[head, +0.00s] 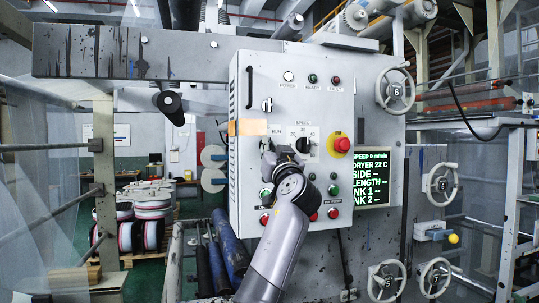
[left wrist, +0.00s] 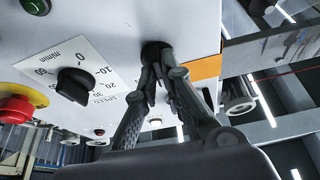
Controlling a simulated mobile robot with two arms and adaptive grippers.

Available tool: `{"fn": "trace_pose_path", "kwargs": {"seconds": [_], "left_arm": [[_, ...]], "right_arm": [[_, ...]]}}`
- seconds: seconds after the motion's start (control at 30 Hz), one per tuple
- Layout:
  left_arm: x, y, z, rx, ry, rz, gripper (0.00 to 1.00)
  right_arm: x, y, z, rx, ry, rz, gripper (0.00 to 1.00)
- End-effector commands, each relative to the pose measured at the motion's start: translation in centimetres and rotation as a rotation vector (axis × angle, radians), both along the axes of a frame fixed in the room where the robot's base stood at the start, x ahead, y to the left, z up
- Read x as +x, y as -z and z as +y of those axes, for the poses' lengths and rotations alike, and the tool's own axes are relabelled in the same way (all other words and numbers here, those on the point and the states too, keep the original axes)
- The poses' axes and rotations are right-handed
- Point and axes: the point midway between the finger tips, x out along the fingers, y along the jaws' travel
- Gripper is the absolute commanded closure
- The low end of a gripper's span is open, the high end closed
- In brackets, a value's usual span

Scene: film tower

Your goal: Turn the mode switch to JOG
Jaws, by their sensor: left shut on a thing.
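The mode switch (left wrist: 153,49) is a black knob on the pale control panel (head: 256,88). In the left wrist view the fingers of my left gripper (left wrist: 158,72) are closed around it. In the head view my left gripper (head: 268,150) is at the panel just left of the speed dial and covers the switch. A RUN label shows above the gripper; a JOG mark and the knob's pointing direction cannot be made out. My right gripper is not in view.
The black speed dial (head: 306,143) and the red emergency stop (head: 342,145) are close to the right of my gripper. Green and red buttons sit below, partly behind my arm.

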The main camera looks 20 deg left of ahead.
Motion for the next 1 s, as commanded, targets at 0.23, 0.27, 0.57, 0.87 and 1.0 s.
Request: {"fn": "trace_pose_path", "kwargs": {"seconds": [0.23, 0.27, 0.57, 0.87, 1.0], "left_arm": [[0.05, 0.03, -0.01, -0.058, 0.000, -0.036, 1.00], [0.05, 0.03, 0.00, -0.060, -0.001, -0.039, 1.00], [0.04, 0.02, 0.01, -0.070, 0.000, -0.043, 1.00], [0.04, 0.00, 0.00, -0.068, 0.000, -0.044, 0.81], [0.03, 0.00, 0.01, -0.068, 0.000, -0.044, 0.72]], "right_arm": [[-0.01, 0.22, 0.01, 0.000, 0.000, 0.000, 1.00], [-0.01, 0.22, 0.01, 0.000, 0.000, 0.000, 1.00], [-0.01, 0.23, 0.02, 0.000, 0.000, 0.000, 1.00], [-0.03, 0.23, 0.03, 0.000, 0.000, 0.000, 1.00], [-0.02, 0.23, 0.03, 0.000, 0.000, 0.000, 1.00]]}}
